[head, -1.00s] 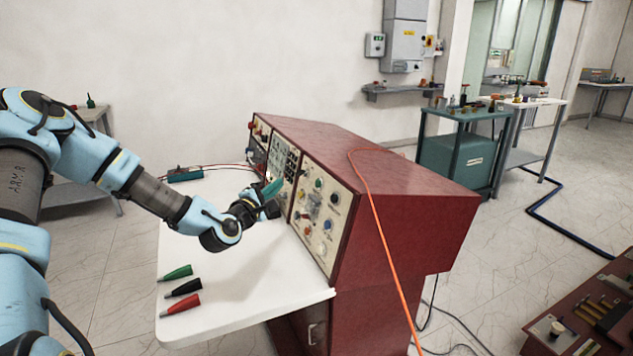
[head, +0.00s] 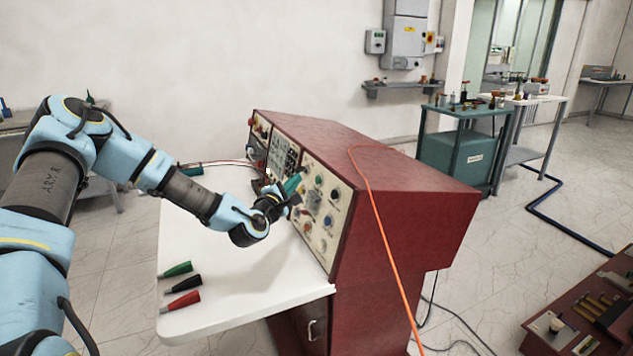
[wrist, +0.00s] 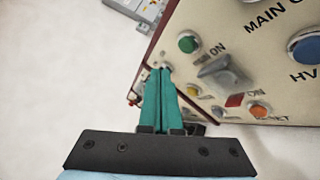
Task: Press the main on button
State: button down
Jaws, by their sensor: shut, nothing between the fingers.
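The red console (head: 400,225) has a sloping cream panel (head: 318,242) of buttons and knobs. In the wrist view, a round green button (wrist: 188,43) sits on the panel (wrist: 290,85), above and right of my fingertips. A blurred label ending in "ON" is beside it, and larger "MAIN" lettering is at the upper right. My gripper (wrist: 166,72) has teal fingers shut together with nothing between them. In the head view, my gripper (head: 292,184) is at the panel's left edge. I cannot tell whether the fingertips touch the panel.
A grey switch (wrist: 220,74), a yellow button (wrist: 193,90), an orange button (wrist: 258,110) and a blue button (wrist: 308,48) are nearby. Green (head: 177,268), black (head: 184,284) and red (head: 181,301) plugs lie on the white tabletop (head: 235,290). An orange cable (head: 382,235) crosses the console.

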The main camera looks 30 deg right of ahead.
jog(key=shift+s+d+f+b, duration=0.1)
jog(key=shift+d+f+b, duration=0.15)
jog(key=shift+d, duration=0.5)
jog(key=shift+s+d+f+b, duration=0.15)
jog(key=shift+d+b, duration=0.15)
jog(key=shift+d, duration=0.45)
dwell(0.9)
jog(key=shift+d+b, duration=0.35)
jog(key=shift+d, duration=0.05)
jog(key=shift+s+d+f+b, duration=0.15)
jog(key=shift+d+b, duration=0.15)
jog(key=shift+d, duration=0.15)
dwell(0.7)
jog(key=shift+a, duration=0.1)
jog(key=shift+w+a+r, duration=0.2)
jog(key=shift+a, duration=0.55)
jog(key=shift+w+a+r, duration=0.1)
jog(key=shift+a+r, duration=0.1)
jog(key=shift+a, duration=0.6)
jog(key=shift+w+a+r, duration=0.1)
jog(key=shift+a+r, duration=0.1)
jog(key=shift+a, duration=0.6)
jog(key=shift+w+a+r, duration=0.1)
jog(key=shift+a+r, duration=0.1)
jog(key=shift+a, duration=0.6)
